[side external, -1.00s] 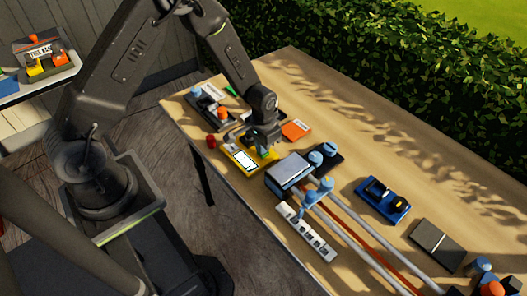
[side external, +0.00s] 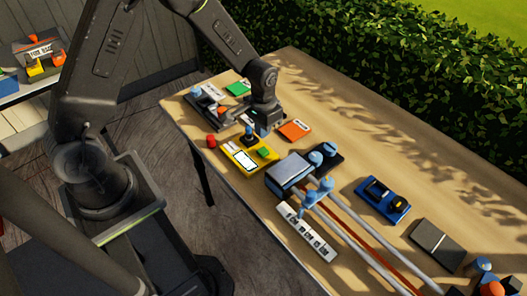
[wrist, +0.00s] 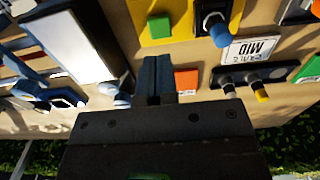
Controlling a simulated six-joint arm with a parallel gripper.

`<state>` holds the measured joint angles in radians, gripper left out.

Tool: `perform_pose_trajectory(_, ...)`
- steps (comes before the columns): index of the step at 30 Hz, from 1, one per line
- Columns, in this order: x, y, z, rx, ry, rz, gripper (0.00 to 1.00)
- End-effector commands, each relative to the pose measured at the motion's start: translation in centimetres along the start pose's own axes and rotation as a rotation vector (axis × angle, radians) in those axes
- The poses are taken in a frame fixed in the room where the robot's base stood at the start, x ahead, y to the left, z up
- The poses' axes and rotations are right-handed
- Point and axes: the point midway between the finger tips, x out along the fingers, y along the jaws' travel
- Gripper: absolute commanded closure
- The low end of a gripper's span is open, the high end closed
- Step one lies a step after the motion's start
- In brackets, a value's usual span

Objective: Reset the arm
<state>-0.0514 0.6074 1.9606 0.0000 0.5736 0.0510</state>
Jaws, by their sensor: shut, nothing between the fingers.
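My gripper (side external: 262,128) is shut and empty, above the table between the yellow box and the orange-labelled card. In the wrist view its closed fingers (wrist: 154,75) point toward the table, and they hold nothing. The yellow box (side external: 236,158) has a white screen, a green button (side external: 264,152) and a dark joystick. In the wrist view the yellow box (wrist: 178,12) lies beyond the fingertips, with the green button (wrist: 159,27) near them. The orange card (side external: 295,130) lies flat to the right of the gripper.
On the wooden table (side external: 340,130) are a grey screen (side external: 289,169), a white labelled strip (side external: 306,231), long rails, a blue module (side external: 383,200) and a dark flat box (side external: 437,241). A red knob (side external: 211,141) sits near the left edge. A hedge (side external: 420,70) runs behind.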

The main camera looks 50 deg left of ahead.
Motion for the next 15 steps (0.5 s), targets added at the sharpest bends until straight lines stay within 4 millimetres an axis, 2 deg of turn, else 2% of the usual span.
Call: perform_pose_trajectory(15, -0.34, 0.02, 0.02, 0.000, 0.004, 0.000, 1.00)
